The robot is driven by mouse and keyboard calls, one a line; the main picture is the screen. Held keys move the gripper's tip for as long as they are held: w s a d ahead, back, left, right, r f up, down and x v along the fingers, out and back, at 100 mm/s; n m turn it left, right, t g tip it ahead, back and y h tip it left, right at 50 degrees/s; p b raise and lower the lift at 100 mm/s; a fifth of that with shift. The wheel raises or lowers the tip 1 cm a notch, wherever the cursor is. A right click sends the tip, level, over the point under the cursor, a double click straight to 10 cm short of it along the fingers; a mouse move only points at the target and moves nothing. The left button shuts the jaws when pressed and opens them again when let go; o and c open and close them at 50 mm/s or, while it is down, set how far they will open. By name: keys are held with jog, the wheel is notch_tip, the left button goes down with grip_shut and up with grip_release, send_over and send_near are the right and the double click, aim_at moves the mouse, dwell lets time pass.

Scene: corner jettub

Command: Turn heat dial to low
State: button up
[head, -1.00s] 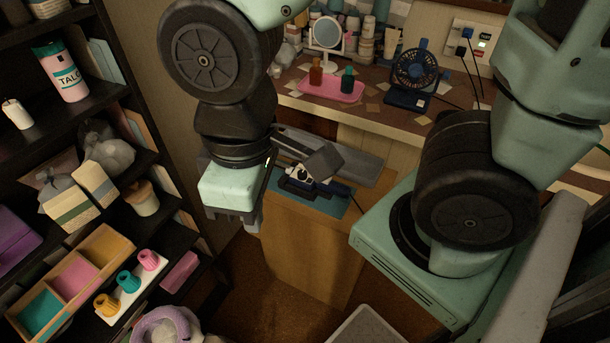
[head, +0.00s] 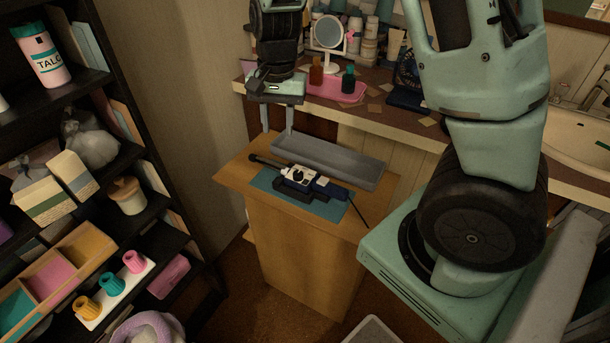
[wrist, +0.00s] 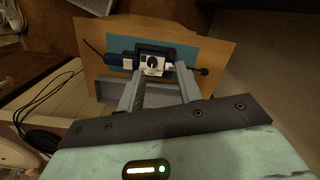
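The heat dial (wrist: 152,64) is a small dark knob on a white panel on the body of a dark blue and white hot tool. In the head view the tool (head: 323,188) lies on a black cradle on a blue mat (head: 331,210) on the wooden stand, its black barrel pointing left. The dial (head: 298,176) is small there, and its setting is too small to read. My gripper (head: 276,132) is open and empty, above the back left of the stand. In the wrist view my gripper (wrist: 160,85) has its fingers spread, with the dial seen beyond and between them.
A grey tray (head: 330,163) lies behind the tool on the wooden stand (head: 300,255). A counter (head: 385,120) behind holds a mirror, bottles on a pink tray (head: 338,90) and a fan. Dark shelves (head: 150,160) stand at the left. A cord trails right from the tool.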

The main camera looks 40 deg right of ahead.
aim_at(298, 172)
jog(key=w+d+f+m, duration=0.2)
jog(key=d+m, duration=0.1)
jog(key=d, duration=0.4)
jog(key=shift+h, duration=0.3)
jog(key=f+b, duration=0.1)
jog(key=f, duration=1)
jog(key=f+b, duration=0.1)
jog(key=f, duration=0.5)
jog(key=shift+s+a+b, duration=0.2)
jog(key=shift+a+b, duration=0.05)
jog(key=shift+b, duration=0.1)
jog(key=c, duration=0.7)
